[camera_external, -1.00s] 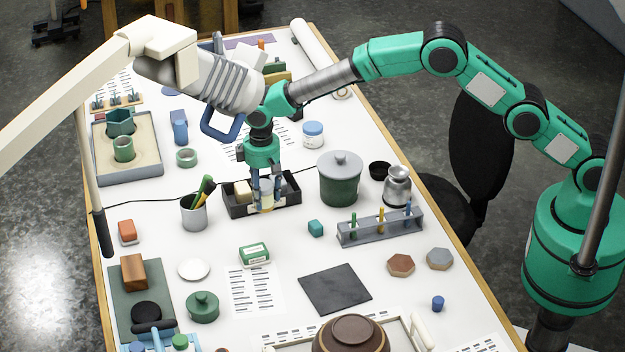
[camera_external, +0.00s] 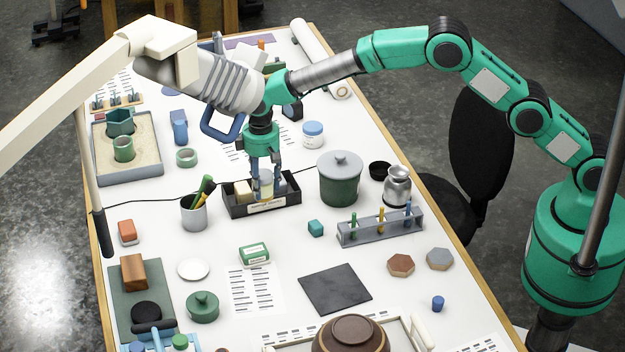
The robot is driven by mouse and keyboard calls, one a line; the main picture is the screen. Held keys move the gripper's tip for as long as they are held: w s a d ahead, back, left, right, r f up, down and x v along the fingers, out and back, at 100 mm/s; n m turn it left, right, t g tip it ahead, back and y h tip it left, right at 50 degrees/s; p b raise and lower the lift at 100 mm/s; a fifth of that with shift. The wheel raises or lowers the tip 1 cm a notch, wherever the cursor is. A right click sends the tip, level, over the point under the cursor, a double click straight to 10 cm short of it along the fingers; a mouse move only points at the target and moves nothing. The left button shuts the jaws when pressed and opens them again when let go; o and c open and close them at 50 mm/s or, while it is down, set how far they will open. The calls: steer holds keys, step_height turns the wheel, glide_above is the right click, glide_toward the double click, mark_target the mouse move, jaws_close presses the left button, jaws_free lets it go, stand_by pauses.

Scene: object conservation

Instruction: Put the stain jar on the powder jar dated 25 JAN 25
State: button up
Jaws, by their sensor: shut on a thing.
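My gripper (camera_external: 266,180) points down, shut on a small pale jar (camera_external: 266,186), which looks like the stain jar; its label is too small to read. The jar is upright, held over the black tray (camera_external: 285,204), and the fingers partly cover it. I cannot tell how far it is above the tray floor. A white and blue jar (camera_external: 313,135) stands on the table behind and to the right of the gripper. It may be a powder jar, but no date is readable. I cannot pick out the jar dated 25 JAN 25.
A cream block (camera_external: 243,191) sits in the tray's left part. A grey cup with pens (camera_external: 194,212) stands left, a large green lidded pot (camera_external: 340,180) right. A grey lamp head (camera_external: 205,80) hangs close beside my wrist. A test-tube rack (camera_external: 380,226) stands front right.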

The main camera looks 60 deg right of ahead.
mark_target(264, 171)
steer(key=r, duration=0.2)
steer(key=d+r, duration=0.1)
steer(key=r, duration=0.1)
steer(key=s+d+p, duration=0.2)
steer(key=s+d, duration=0.1)
steer(key=d, duration=1.9)
steer(key=s+d+p, duration=0.2)
steer(key=s+d, duration=0.2)
steer(key=d, duration=1.7)
steer(key=shift+f, duration=2.65)
steer(key=shift+w, duration=0.15)
steer(key=shift+w+d+f+p, duration=0.25)
steer(key=shift+w+d+p, duration=0.15)
steer(key=shift+w, duration=2.2)
steer(key=shift+w+d+f+p, duration=0.2)
steer(key=shift+w+d+p, duration=0.25)
steer(key=shift+w, duration=2.15)
steer(key=shift+w+d+f+p, duration=0.25)
steer(key=shift+w+d+p, duration=0.15)
steer(key=shift+w, duration=2.2)
